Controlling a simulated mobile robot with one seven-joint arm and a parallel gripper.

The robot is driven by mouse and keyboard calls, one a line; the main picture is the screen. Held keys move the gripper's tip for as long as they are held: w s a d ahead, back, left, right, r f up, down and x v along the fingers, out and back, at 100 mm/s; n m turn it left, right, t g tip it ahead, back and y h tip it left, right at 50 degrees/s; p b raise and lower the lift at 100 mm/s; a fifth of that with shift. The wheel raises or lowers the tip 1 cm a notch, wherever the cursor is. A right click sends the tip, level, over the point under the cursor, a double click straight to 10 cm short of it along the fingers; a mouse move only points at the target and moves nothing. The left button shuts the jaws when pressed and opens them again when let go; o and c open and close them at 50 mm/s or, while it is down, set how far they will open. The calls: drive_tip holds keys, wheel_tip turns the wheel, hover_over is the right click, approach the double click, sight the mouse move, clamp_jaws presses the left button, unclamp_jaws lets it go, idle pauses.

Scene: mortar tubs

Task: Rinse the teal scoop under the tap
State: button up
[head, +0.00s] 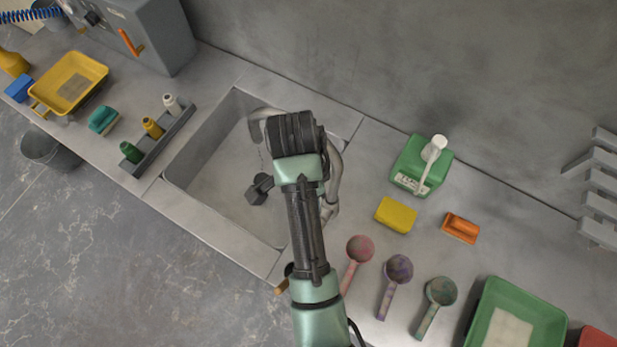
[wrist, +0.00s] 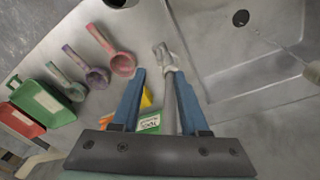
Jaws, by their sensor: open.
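The teal scoop (head: 441,291), blotched with reddish-brown smears, lies on the counter at the right end of a row of scoops; it also shows in the wrist view (wrist: 77,92). My gripper (wrist: 157,72) is open, its two blue fingers apart, well away from the scoop. The grey metal tap (head: 335,180) stands at the sink's right edge, partly hidden by my arm. In the wrist view part of the tap (wrist: 170,65) shows between my fingers; I cannot tell whether they touch it. In the head view my arm hides the fingers.
The sink (head: 215,185) is left of the scoops. Pink (head: 360,249) and purple (head: 398,269) scoops lie beside the teal one. A yellow sponge (head: 396,215), orange block (head: 461,228), green dispenser (head: 421,167) and green tub (head: 550,320) are on the right. A bottle rack (head: 160,145) is left.

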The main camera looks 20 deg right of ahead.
wheel_tip(320, 180, up, 3)
drive_tip(key=shift+w+a+f+p, duration=0.1)
drive_tip(key=shift+p, duration=1.1)
